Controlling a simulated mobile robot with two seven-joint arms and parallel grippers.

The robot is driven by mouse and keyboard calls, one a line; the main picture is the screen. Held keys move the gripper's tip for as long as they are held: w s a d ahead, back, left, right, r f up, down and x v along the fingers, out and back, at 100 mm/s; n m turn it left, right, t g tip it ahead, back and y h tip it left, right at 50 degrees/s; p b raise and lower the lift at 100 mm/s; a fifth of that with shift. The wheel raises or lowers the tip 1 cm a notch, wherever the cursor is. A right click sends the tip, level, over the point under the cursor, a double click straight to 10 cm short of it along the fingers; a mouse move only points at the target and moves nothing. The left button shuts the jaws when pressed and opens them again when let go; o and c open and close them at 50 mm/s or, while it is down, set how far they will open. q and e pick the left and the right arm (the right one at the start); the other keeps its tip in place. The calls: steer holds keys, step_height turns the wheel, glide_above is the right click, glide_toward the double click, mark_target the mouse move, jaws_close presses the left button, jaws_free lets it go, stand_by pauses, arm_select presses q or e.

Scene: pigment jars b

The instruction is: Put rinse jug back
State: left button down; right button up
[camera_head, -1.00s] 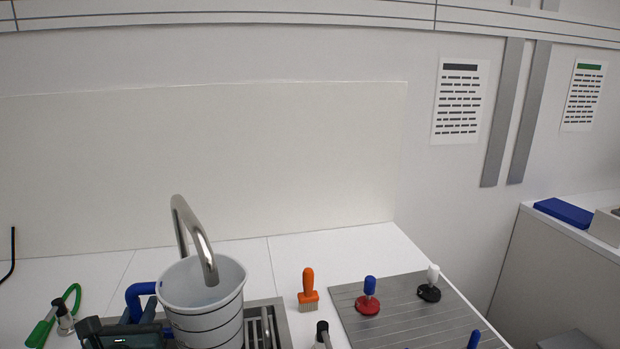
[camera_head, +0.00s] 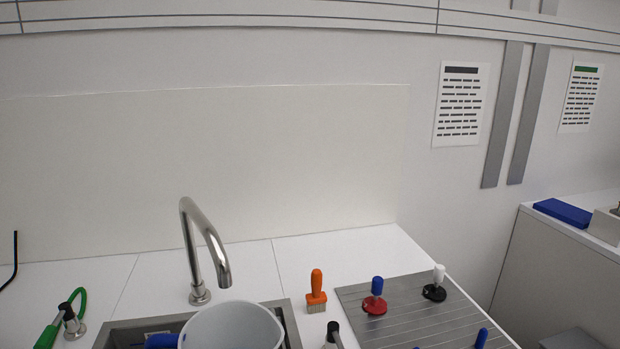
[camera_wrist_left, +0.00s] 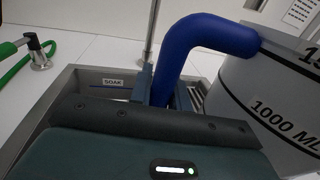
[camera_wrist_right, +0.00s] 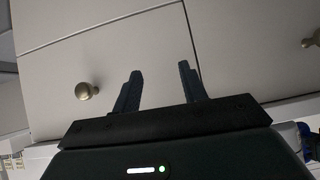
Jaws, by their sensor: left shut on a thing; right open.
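The rinse jug (camera_head: 232,328) is a grey-white jug with a blue handle, low in the head view in front of the tap. In the left wrist view the jug (camera_wrist_left: 272,95) shows dark volume marks, including "1000 ML", and its thick blue handle (camera_wrist_left: 190,45). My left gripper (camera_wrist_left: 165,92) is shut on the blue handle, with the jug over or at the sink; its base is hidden. In the head view this gripper is out of sight. My right gripper (camera_wrist_right: 158,85) is open and empty, in front of pale cabinet doors.
A sink (camera_head: 120,333) with a curved steel tap (camera_head: 207,245) lies around the jug; a "SOAK" label is on its inner wall. An orange brush (camera_head: 316,292) and a grooved grey board (camera_head: 420,318) with red and black stoppers stand to the right. A green hose (camera_head: 78,300) is at left.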

arm_select(q)
steer(key=s+d+h, duration=0.1)
steer(key=s+d, duration=0.3)
steer(key=s, duration=0.1)
steer(key=shift+s+d+r+m, duration=0.15)
steer(key=shift+d+m, duration=0.05)
steer(key=shift+m, duration=0.1)
